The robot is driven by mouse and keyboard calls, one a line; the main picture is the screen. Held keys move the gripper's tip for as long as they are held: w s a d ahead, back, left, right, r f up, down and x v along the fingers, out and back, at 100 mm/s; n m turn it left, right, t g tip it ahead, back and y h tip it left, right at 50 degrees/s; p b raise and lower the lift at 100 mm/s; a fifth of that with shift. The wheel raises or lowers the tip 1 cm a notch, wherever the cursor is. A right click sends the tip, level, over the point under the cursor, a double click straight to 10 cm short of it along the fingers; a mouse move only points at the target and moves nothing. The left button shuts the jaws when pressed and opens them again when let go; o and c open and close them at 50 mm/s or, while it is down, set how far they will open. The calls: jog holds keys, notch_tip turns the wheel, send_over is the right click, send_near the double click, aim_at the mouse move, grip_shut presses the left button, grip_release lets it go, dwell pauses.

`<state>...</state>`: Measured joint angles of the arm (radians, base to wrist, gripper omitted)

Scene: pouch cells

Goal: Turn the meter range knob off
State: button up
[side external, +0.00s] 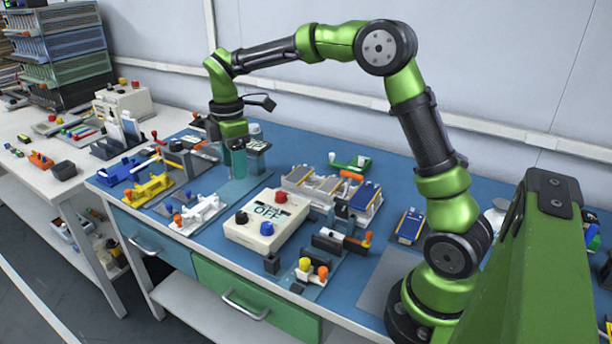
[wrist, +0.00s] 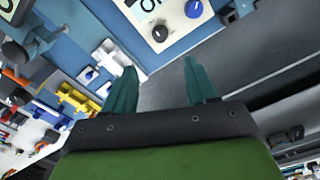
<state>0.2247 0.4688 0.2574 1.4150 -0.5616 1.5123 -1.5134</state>
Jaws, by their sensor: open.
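The meter (side external: 250,236) is a cream box on the blue mat, with "OFF" lettering on its top face. A dark knob (side external: 241,217), a red knob (side external: 280,196) and a knob near the front edge (side external: 267,228) stand on it. In the wrist view, part of the meter (wrist: 172,18) shows at the top with a black knob (wrist: 160,33) and a blue knob (wrist: 193,8). I cannot tell which is the range knob. My gripper (wrist: 160,68) is open, its teal fingers apart and empty. In the side view, my gripper (side external: 238,165) is behind and left of the meter, touching no knob.
A tray of pouch cells (side external: 325,203) stands behind and right of the meter. Yellow and white fixtures (side external: 200,212) stand at left. A small stand with orange and yellow knobs (side external: 308,272) is in front.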

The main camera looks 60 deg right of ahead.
jog(key=shift+r, duration=1.7)
jog(key=s+a+r+m+t+y, duration=0.1)
jog(key=s+a+m+t, duration=0.1)
jog(key=s+m, duration=0.6)
jog(key=s+a+r+m+t+y, duration=0.1)
jog(key=s+a+m+t, duration=0.2)
jog(key=s+m, duration=0.6)
jog(key=s+t, duration=0.2)
jog(key=s, duration=0.4)
jog(key=shift+r, duration=0.2)
jog(key=shift+a, duration=0.1)
